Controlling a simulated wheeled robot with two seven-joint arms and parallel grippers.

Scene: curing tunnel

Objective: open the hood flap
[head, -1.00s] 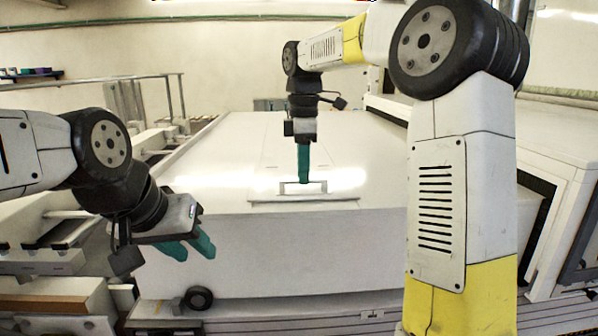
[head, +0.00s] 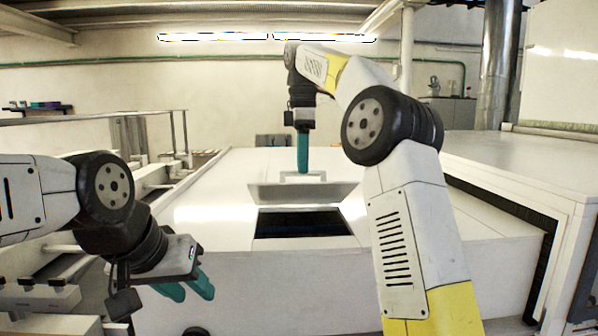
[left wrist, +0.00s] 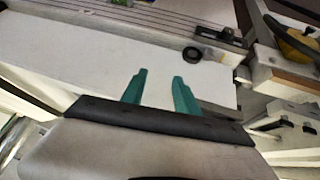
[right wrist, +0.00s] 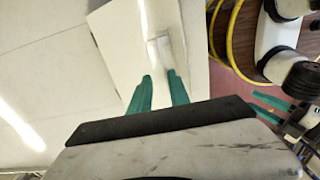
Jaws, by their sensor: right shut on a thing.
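The hood flap (head: 268,192) is a white panel on top of the long white hood (head: 215,215). It is tilted up, and a dark opening (head: 300,223) shows in front of it. My right gripper (head: 303,172) points down and is shut on the flap's handle (head: 288,177) at the panel's upper edge. In the right wrist view, the flap (right wrist: 125,45) and handle (right wrist: 158,46) lie ahead of the green fingers (right wrist: 160,82). My left gripper (head: 190,288) is empty near the hood's front left; its fingers are spread apart in the left wrist view (left wrist: 158,78).
A white cabinet-like unit (head: 520,170) stands along the right side. Rails and machine parts (head: 45,300) line the left. A small black wheel (left wrist: 192,54) shows near the hood's front in the left wrist view. A yellow hose (right wrist: 232,40) hangs in the right wrist view.

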